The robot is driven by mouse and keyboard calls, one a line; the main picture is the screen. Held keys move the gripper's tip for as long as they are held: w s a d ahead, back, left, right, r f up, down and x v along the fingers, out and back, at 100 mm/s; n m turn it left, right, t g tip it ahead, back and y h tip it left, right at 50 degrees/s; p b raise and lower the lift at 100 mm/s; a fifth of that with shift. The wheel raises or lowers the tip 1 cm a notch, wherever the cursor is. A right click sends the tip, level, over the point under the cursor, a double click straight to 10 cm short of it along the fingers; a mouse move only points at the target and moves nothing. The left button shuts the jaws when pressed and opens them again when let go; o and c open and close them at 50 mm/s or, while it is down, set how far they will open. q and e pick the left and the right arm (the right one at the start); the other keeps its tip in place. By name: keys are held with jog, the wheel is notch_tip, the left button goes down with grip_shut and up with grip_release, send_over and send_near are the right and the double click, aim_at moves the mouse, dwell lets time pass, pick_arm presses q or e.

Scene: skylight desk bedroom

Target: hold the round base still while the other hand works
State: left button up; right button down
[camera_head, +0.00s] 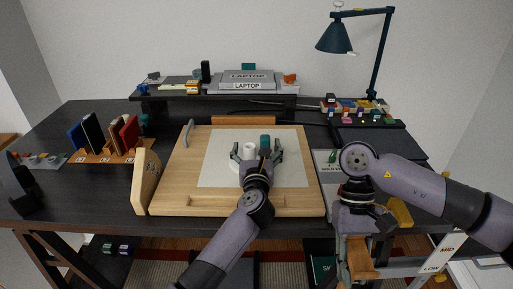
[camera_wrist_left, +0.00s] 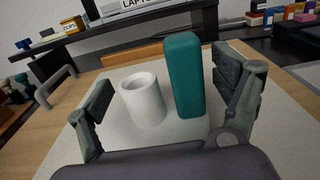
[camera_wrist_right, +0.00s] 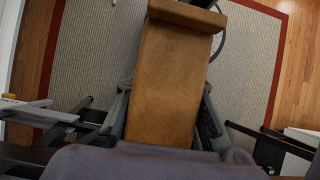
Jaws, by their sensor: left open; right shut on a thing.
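A white round piece with a hollow upright cylinder (camera_head: 248,150) stands on the pale sheet of the wooden board. In the left wrist view the white cylinder (camera_wrist_left: 143,99) has an open top, and a tall teal block (camera_wrist_left: 185,76) stands close to its right. The teal block also shows in the head view (camera_head: 265,142). My left gripper (camera_head: 257,152) is open, with its fingers on either side of the cylinder and block. Any lower rim of the base is mostly hidden by my gripper. My right gripper (camera_wrist_right: 166,115) is shut on a brown slab (camera_wrist_right: 170,80), held at the desk's front edge.
The wooden board (camera_head: 180,185) fills the desk's middle. A wooden wedge-like piece (camera_head: 147,183) stands at its left edge. Books (camera_head: 95,133) stand at left, a laptop (camera_head: 248,80) sits on the rear shelf, and a lamp (camera_head: 336,38) rises at back right.

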pick_arm(q)
jog(key=shift+c, duration=0.2)
jog(key=c, duration=1.5)
jog(key=shift+o, duration=0.2)
dwell(0.4)
